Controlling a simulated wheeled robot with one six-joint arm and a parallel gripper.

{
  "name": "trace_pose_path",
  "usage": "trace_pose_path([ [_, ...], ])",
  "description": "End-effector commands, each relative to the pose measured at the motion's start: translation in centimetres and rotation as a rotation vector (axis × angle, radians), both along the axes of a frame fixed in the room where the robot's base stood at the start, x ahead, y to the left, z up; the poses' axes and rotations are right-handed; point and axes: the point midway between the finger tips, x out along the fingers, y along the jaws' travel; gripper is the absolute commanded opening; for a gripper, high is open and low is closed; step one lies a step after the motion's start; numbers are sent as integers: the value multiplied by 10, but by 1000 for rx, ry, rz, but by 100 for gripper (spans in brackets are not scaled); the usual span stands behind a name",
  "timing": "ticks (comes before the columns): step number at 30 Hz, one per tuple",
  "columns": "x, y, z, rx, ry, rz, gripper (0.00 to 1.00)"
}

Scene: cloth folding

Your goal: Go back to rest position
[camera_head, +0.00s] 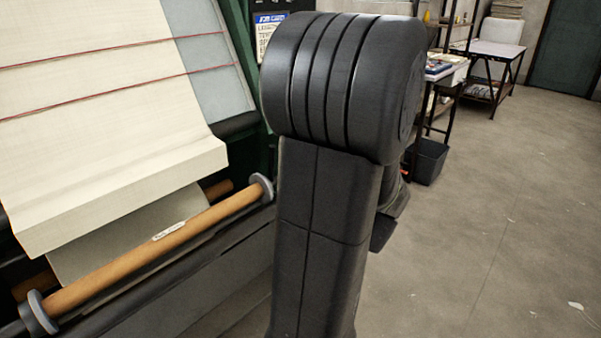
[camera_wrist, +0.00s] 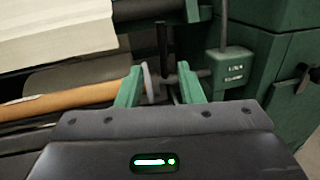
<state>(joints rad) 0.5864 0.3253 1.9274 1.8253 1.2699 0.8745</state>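My gripper (camera_wrist: 160,82) shows in the wrist view with its two green fingers apart and nothing between them. Beyond the fingers is the grey end flange (camera_wrist: 149,82) of a brown roller (camera_wrist: 65,101). I cannot tell the exact distance to it, but no contact shows. In the camera_head view my black arm stands upright in the middle and hides the gripper. Cream cloth (camera_head: 105,110) with red lines hangs over the machine at the left, and its edge also shows in the wrist view (camera_wrist: 55,28).
The brown roller (camera_head: 160,248) lies along the machine front, below the cloth. A green cabinet (camera_wrist: 270,95) with a small box (camera_wrist: 231,72) stands at the right of the wrist view. Tables (camera_head: 495,50) and a black bin (camera_head: 429,161) stand at the back right. The grey floor (camera_head: 500,220) is open.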

Motion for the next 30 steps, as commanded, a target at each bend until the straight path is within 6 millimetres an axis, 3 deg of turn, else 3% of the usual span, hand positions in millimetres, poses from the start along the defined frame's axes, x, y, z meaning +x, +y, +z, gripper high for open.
trace_pose_path([
  [8, 18, 13, -1, 0, 0, 3, 34],
  [24, 95, 64, -1, 0, 0, 2, 34],
  [30, 112, 74, 0, 0, 0, -1, 34],
])
